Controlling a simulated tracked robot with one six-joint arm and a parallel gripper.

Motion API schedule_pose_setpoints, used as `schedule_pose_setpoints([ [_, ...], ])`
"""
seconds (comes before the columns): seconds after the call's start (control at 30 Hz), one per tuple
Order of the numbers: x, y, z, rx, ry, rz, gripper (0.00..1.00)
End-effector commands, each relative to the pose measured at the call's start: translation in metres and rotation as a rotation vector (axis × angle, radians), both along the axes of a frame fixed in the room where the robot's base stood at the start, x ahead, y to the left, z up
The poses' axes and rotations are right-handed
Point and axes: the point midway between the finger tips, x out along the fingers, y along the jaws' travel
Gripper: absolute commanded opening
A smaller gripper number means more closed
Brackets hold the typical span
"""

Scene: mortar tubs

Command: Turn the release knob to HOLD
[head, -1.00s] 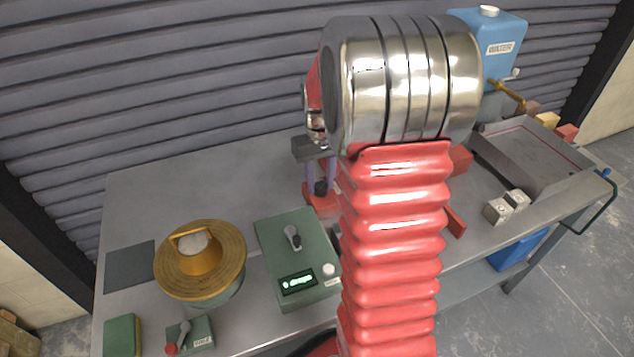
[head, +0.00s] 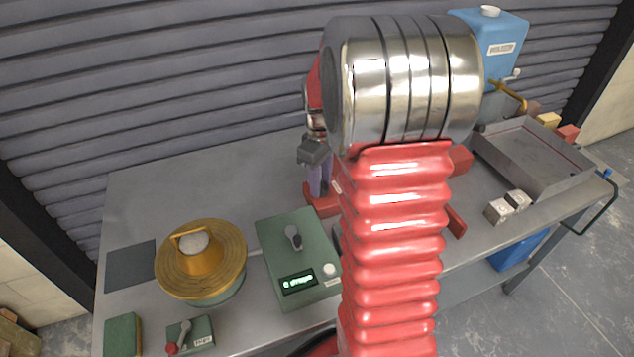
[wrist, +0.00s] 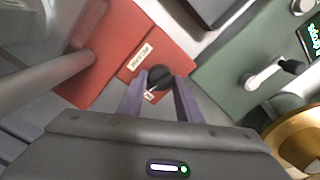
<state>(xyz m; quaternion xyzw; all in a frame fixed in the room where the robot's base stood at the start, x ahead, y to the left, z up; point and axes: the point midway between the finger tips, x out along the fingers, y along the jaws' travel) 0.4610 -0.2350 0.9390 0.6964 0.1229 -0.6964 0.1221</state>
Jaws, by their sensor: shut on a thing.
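The release knob (wrist: 159,76) is a small black round knob on a red base (wrist: 118,42), seen in the wrist view. Two pale labels are on the red base, one above the knob and one partly hidden just below it; I cannot read them surely. My gripper (wrist: 159,84) has its two purple-grey fingers on either side of the knob, shut on it. In the head view my gripper (head: 316,188) points down at the red base (head: 322,208), beside my red arm sleeve. The knob is hidden there.
A green box (head: 297,250) with a lever, white button and lit display stands close to the base. A brass-topped pot (head: 200,265) is left of it. A grey tray (head: 535,155), small metal cubes (head: 508,206) and a blue water tank (head: 490,50) are at the right.

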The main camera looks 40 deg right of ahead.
Motion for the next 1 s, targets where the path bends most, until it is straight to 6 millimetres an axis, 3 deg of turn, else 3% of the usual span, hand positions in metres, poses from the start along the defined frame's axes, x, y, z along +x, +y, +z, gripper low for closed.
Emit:
schedule_pose_setpoints([
  [0.33,0.0017,0.0001,-0.0008,0.000,-0.005,0.172,0.09],
  [0.83,0.0015,-0.0016,-0.0007,-0.004,-0.005,0.199,0.09],
  [0.87,0.0015,-0.0017,-0.0007,-0.004,-0.005,0.199,0.33],
  [1.0,0.0010,-0.0018,-0.0005,-0.003,-0.004,0.198,0.42],
])
